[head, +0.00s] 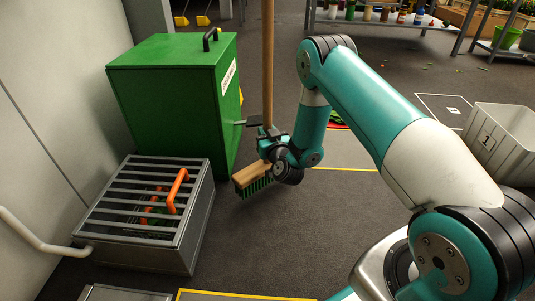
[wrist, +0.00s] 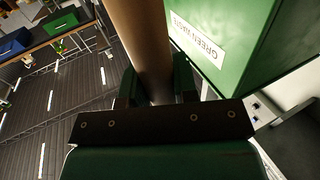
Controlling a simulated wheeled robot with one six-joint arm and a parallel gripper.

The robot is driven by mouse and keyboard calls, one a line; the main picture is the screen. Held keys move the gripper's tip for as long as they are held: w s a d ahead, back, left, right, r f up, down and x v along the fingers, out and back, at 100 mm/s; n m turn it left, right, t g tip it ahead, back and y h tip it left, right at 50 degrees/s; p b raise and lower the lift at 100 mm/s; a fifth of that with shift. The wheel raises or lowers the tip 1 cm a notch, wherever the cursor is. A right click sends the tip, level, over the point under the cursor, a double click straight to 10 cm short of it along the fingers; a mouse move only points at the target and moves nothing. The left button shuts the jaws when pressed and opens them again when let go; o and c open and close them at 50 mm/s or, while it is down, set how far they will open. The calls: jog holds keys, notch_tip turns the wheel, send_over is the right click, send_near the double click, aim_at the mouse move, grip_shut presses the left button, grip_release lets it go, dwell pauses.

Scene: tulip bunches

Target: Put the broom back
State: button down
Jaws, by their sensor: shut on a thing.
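The broom has a long wooden handle (head: 267,60) and a wooden head (head: 250,172) with green bristles. It stands close to upright, head down, just above or on the dark floor; I cannot tell whether it touches. My gripper (head: 269,133) is shut on the lower handle, a little above the head. In the wrist view the handle (wrist: 143,35) runs up between my gripper's fingers (wrist: 157,92). A small grey bracket (head: 239,123) sticks out from the right side of the green bin, just left of my gripper. Whether the handle touches it is unclear.
The green bin (head: 160,85) with a black lid handle stands left of the broom; its "GREEN WASTE" label (wrist: 198,40) shows in the wrist view. A slatted grey box (head: 150,260) with an orange-handled item stands in front. A grey crate (head: 500,140) is at right.

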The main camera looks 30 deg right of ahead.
notch_tip(320, 180, down, 5)
jog(key=b, duration=0.3)
jog(key=shift+r, duration=0.3)
jog(key=c, duration=0.9)
grip_release()
jog(key=shift+f, duration=0.2)
